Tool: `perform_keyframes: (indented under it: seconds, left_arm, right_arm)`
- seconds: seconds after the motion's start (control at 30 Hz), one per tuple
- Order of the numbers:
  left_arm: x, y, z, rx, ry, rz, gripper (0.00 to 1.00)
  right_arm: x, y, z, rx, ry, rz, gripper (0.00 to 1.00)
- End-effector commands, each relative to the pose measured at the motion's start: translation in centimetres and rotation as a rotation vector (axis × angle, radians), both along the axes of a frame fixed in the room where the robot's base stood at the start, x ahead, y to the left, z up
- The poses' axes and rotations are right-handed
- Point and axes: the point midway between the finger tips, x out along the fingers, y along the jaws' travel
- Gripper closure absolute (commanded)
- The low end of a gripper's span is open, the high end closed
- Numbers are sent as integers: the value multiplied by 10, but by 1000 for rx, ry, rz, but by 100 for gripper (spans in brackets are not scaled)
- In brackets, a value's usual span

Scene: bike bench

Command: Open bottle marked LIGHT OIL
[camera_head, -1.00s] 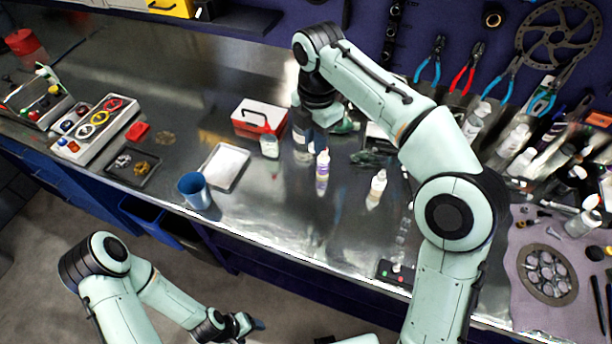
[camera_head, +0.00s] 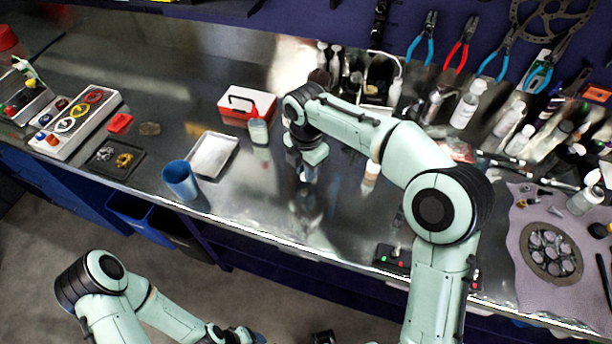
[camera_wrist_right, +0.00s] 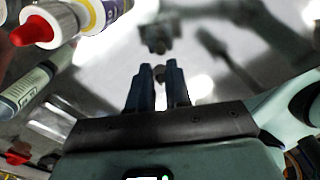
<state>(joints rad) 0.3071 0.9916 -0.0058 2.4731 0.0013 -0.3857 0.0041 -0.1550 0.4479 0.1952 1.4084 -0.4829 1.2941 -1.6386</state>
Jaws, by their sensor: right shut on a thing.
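My right gripper (camera_head: 308,174) points down over the middle of the bench. In the right wrist view its blue fingers (camera_wrist_right: 158,82) are shut on a small dark grey round thing (camera_wrist_right: 160,73), mostly hidden between the tips. A white bottle with a red tip and a yellow and purple label (camera_wrist_right: 85,14) is beside the gripper at upper left, apart from the fingers. A clear bottle with a pale label (camera_wrist_right: 24,90) lies below it in that view. I cannot read LIGHT OIL on any bottle. My left gripper (camera_head: 238,336) is low, at the bottom edge, partly cut off.
A small bottle (camera_head: 258,131) stands by the red and white box (camera_head: 246,104). Another bottle (camera_head: 370,174) stands right of my right gripper. A blue cup (camera_head: 181,180) and a metal tray (camera_head: 212,155) are to the left. The bench front between is clear.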

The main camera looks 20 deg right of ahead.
Motion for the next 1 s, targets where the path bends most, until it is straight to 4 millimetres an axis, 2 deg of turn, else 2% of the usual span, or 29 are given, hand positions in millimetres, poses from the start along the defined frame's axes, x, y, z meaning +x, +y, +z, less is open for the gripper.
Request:
perform_keyframes:
  seconds: [0.03,0.17,0.6,0.63,0.7,1.0]
  left_arm:
    - [-2,0,-4,0,2,0,35]
    - [-4,0,-6,0,4,0,35]
    - [-4,0,-7,0,4,0,35]
    - [-4,0,-7,0,4,0,35]
    - [-4,0,-7,0,4,0,35]
    - [-4,0,-6,0,4,0,35]
  right_arm:
    - [-1,0,-12,-1,3,-1,100]
    - [-1,0,-27,0,1,0,100]
    - [0,0,-32,0,0,0,100]
    - [0,0,-32,0,-1,0,75]
    - [0,0,-31,0,-1,0,56]
    - [0,0,-30,0,-1,0,56]
